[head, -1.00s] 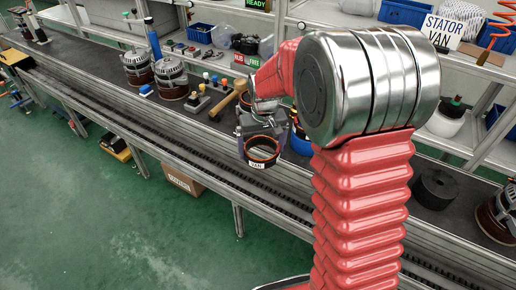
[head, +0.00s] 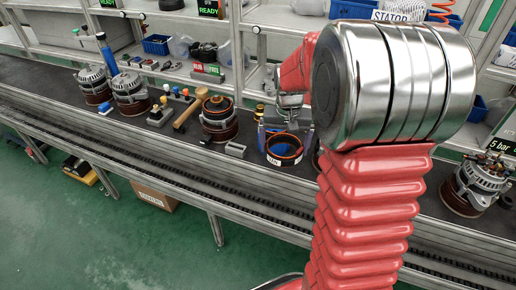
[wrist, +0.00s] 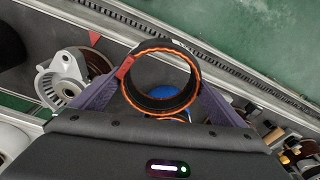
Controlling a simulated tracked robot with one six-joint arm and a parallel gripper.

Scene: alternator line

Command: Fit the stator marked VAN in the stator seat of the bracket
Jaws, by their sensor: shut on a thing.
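The stator marked VAN (head: 288,161) is a dark ring with an orange-copper edge and a small white label. My gripper (head: 284,146) is shut on it and holds it above the bench. In the wrist view my gripper (wrist: 163,80) has a finger on each side of the stator (wrist: 158,104), which looks empty inside. A silver open bracket (wrist: 62,82) sits on a brown round base to the left in the wrist view, apart from the stator. It looks like the seat bracket, but its marking cannot be read. In the head view my arm mostly hides that area.
A blue round thing (wrist: 178,92) shows below the ring. A brown-based unit with an orange ring (head: 218,112), a mallet (head: 190,112) and small blocks stand left of my gripper. Alternators stand at far left (head: 130,93) and right (head: 480,182). Shelves (head: 270,85) run behind.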

